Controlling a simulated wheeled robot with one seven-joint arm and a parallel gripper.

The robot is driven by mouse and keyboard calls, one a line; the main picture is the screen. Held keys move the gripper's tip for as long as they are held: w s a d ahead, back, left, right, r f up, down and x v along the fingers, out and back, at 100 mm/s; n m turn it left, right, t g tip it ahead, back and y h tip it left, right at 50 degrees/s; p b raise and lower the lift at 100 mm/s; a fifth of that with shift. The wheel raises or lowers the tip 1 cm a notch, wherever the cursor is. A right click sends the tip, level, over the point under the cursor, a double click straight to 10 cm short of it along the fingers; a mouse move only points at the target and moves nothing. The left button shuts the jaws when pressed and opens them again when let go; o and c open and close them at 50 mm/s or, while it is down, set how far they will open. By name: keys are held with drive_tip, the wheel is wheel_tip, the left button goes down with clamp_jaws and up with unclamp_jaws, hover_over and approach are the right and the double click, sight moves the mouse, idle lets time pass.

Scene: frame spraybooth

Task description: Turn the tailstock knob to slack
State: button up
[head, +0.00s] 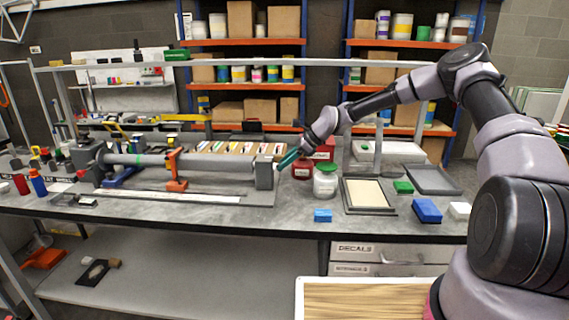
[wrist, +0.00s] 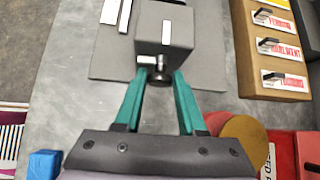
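The tailstock (head: 265,176) is a grey block at the right end of the fixture on the bench. It also shows at the top of the wrist view (wrist: 166,28). Its knob (wrist: 161,76), small and dark with a light lever or pointer (wrist: 149,60) beside it, sticks out of the face toward my gripper. My gripper (wrist: 159,80) has two teal fingers, spread apart, with the knob between their tips and a gap seeming to show on each side. In the head view, my gripper (head: 286,159) is at the tailstock's right side, and the knob cannot be made out.
Jars, one with a green lid (head: 325,181), stand close right of the tailstock. A blue block (head: 323,215) lies near the bench's front edge. Bench in front of the tailstock is mostly clear.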

clamp_jaws()
drive_tip(key=shift+t, duration=0.3)
drive_tip(key=n+t+y, duration=0.1)
drive_tip(key=n+t, duration=0.2)
drive_tip(key=t, duration=0.1)
drive_tip(key=s+f+n+t+y, duration=0.1)
drive_tip(key=n+t, duration=0.1)
drive_tip(key=t, duration=0.1)
drive_tip(key=n+t+y, duration=0.1)
drive_tip(key=n+t, duration=0.2)
drive_tip(key=t, duration=0.1)
drive_tip(key=shift+s+f+n+t, duration=0.2)
drive_tip(key=shift+f+n+t, duration=0.05)
drive_tip(key=shift+n+t, duration=0.05)
drive_tip(key=shift+y, duration=0.3)
idle(0.4)
drive_tip(key=o, duration=0.9)
unclamp_jaws()
